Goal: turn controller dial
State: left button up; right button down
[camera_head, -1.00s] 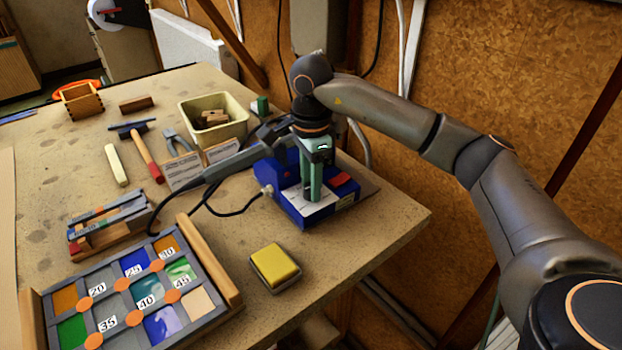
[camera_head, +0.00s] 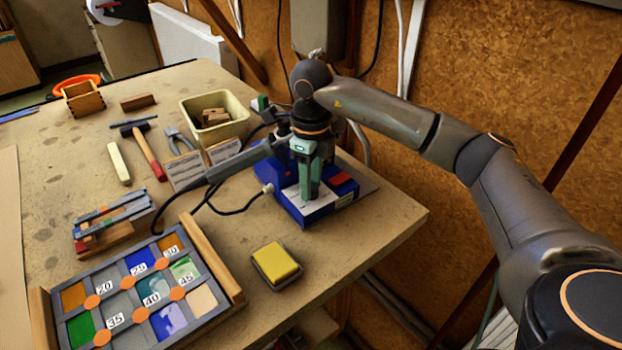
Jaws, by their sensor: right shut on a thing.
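The blue controller box (camera_head: 310,214) stands near the right edge of the workbench. It has a pale top face and a red switch (camera_head: 343,181). My right gripper (camera_head: 309,194) points straight down onto the pale top face, with its green fingers together. The dial itself is hidden by the fingers; the gripper is shut on it there. A soldering iron (camera_head: 233,163) lies in its holder at the left of the box, with a dark cable. My left gripper is not in view.
The leaded panel (camera_head: 139,284) in its wooden frame lies at the front left. A yellow sponge (camera_head: 275,262) in a tray sits before the box. A cream bin (camera_head: 215,118), a hammer (camera_head: 147,153) and pliers (camera_head: 178,141) lie behind. The front right corner is bare.

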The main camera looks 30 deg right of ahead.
jog(key=m+p, duration=0.1)
jog(key=m, duration=0.6)
dwell(0.6)
jog(key=c, duration=0.5)
grip_release()
jog(key=shift+r, duration=0.15)
jog(key=shift+r+p, duration=0.45)
jog(key=shift+r, duration=5.7)
